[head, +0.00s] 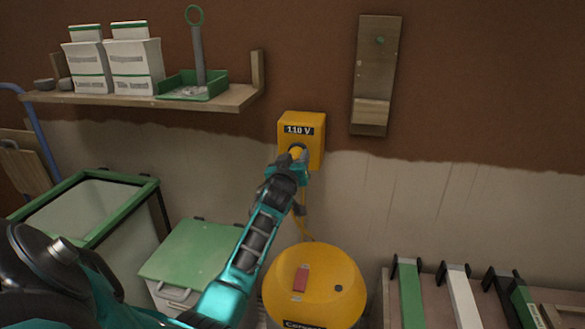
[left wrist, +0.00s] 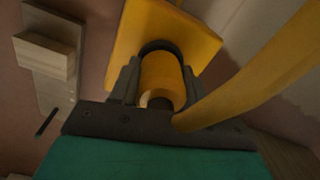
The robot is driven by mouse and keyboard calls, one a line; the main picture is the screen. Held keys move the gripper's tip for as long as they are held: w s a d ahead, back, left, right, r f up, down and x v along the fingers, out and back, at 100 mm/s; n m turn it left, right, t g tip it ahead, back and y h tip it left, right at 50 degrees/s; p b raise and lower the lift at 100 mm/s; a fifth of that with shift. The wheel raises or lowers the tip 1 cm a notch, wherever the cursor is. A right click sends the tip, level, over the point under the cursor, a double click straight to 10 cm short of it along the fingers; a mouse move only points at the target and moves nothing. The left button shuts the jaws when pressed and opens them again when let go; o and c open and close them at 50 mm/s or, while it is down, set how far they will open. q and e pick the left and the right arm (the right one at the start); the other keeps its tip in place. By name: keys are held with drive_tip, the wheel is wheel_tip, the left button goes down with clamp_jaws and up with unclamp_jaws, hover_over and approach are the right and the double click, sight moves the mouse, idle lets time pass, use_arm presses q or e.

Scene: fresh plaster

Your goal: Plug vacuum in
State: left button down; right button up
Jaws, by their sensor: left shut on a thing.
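A yellow socket box (head: 314,138) marked "110 V" is on the wall in the middle of the head view. My left gripper (head: 298,158) is at its front face, shut on a yellow plug (left wrist: 160,78). In the left wrist view the plug lies between the fingers and points at the socket box (left wrist: 205,45). The plug's tip is hidden, so I cannot tell how deep it sits. A yellow cable (left wrist: 250,85) runs from the plug. The yellow vacuum (head: 330,275) stands on the floor below. My right gripper is not in view.
A wooden shelf (head: 235,97) with white boxes and a green tray (head: 185,92) is at upper left. A wooden board (head: 377,75) hangs right of the socket. A green-lidded box (head: 190,252) and a green-framed bin (head: 100,182) stand at left. Tools (head: 411,295) lie at lower right.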

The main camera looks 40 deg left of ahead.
use_arm(q)
drive_tip(key=shift+a+r, duration=0.1)
drive_tip(key=shift+r, duration=0.25)
drive_tip(key=c, duration=0.9)
unclamp_jaws()
drive_tip(key=shift+c, duration=0.2)
drive_tip(key=shift+o, duration=0.8)
drive_tip(key=shift+w+f, duration=0.1)
drive_tip(key=shift+w, duration=0.05)
drive_tip(key=shift+o, duration=1.4)
drive_tip(key=shift+f, duration=0.1)
drive_tip(key=p+v, duration=0.3)
drive_tip(key=v, duration=1)
